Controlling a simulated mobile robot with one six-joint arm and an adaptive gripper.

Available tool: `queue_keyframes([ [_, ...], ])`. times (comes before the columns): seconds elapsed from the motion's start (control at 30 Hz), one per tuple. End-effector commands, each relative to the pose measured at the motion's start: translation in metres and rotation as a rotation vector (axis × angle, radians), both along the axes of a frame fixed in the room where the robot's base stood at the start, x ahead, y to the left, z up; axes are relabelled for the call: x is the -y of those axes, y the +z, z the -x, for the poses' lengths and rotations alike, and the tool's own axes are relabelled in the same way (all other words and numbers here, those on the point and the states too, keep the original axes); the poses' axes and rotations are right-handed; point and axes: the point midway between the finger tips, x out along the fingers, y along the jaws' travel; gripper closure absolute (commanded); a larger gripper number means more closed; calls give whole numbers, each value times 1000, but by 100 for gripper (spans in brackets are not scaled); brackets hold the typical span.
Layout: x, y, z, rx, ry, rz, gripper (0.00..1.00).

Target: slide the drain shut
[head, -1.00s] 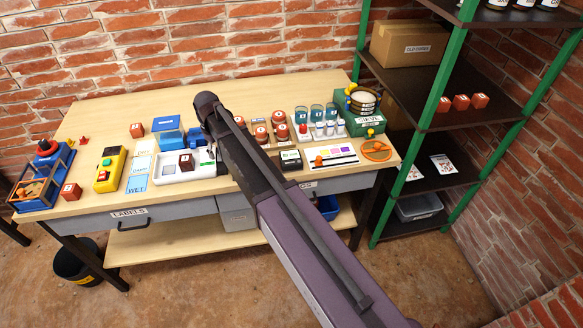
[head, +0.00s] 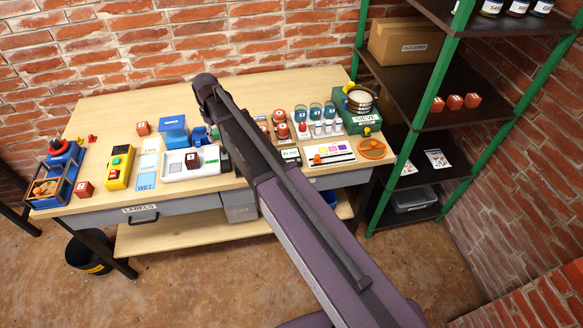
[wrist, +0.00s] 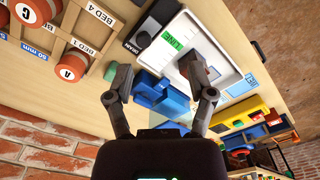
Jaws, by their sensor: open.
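In the wrist view, the drain shows as a dark strip (wrist: 140,36) with a white "DRAIN" label, beside a white tray (wrist: 222,62) with a green "LINE" tag (wrist: 167,42). My gripper (wrist: 158,68) is open and empty. Its fingers are apart above the bench, the left fingertip nearer the drain and the right one in front of the tray. I cannot tell the drain slide's position.
Blue blocks (wrist: 160,97) lie below the fingers in the wrist view. Rust-coloured containers (wrist: 70,66) stand at left. On the bench (head: 95,130) in the head view, a yellow button box (head: 120,166) stands left and a green sieve stand (head: 362,125) right. Dark shelves (head: 420,175) stand at right.

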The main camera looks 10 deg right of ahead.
Motion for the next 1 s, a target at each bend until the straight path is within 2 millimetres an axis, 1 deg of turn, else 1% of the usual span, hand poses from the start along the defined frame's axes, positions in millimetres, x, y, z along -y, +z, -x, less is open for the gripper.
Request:
queue_keyframes([
  [0.03, 0, 8, 0, 0, 0, 0, 30],
  [0.37, 0, 32, 0, 0, 0, 0, 30],
  [0.4, 6, 24, 5, 0, -12, 0, 30],
  [0.43, 10, 23, 7, 0, -20, 0, 30],
  [1.0, 72, 3, 49, 0, -185, 0, 30],
])
